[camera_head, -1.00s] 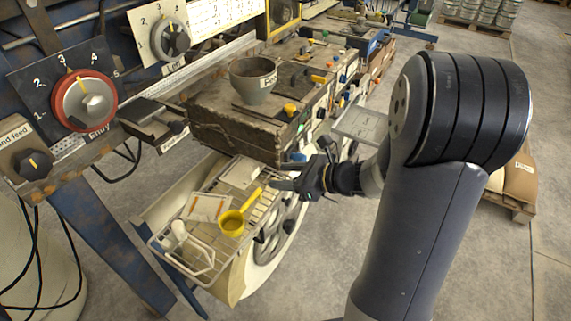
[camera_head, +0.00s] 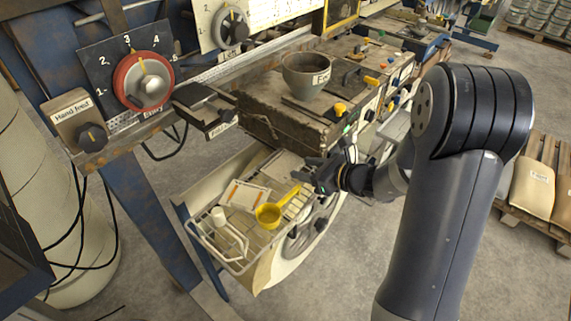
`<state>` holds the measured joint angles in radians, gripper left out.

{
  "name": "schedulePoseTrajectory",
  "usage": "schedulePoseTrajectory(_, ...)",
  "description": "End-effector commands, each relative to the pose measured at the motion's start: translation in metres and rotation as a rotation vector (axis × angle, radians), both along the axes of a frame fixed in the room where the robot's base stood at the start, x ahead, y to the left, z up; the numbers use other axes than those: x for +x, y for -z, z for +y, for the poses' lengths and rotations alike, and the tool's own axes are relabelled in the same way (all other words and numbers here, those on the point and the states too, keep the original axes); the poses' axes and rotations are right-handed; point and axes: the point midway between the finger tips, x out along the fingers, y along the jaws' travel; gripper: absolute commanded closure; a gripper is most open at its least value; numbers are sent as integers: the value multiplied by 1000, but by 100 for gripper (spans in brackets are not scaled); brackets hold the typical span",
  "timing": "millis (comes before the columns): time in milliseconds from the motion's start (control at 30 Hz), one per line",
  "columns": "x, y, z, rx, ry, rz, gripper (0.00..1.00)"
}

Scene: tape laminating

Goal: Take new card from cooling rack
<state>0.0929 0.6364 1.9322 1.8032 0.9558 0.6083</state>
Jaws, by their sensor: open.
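The wire cooling rack (camera_head: 292,208) sits below the machine's worn block. A pale card (camera_head: 284,165) lies at its far end, partly hidden by my gripper. A white card with orange marks (camera_head: 244,196) lies nearer the rack's left side. My gripper (camera_head: 309,174) is open and dark, just right of the pale card and over the rack's far end. No card shows between its fingers. I cannot tell whether it touches the pale card.
A yellow cup with a handle (camera_head: 268,214) and a white handled item (camera_head: 222,232) are on the rack. A grey bowl (camera_head: 307,75) stands on the machine above. The red-ringed Entry dial (camera_head: 143,82) is at left. Open floor lies below right.

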Motion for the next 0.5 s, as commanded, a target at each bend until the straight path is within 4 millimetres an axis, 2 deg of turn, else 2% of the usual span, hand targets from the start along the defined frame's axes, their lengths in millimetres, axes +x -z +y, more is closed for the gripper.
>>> schedulePoseTrajectory(200,12,8,17,-1,-1,0,53)
schedulePoseTrajectory(467,14,9,18,0,1,0,53)
schedulePoseTrajectory(500,14,9,18,0,1,0,56)
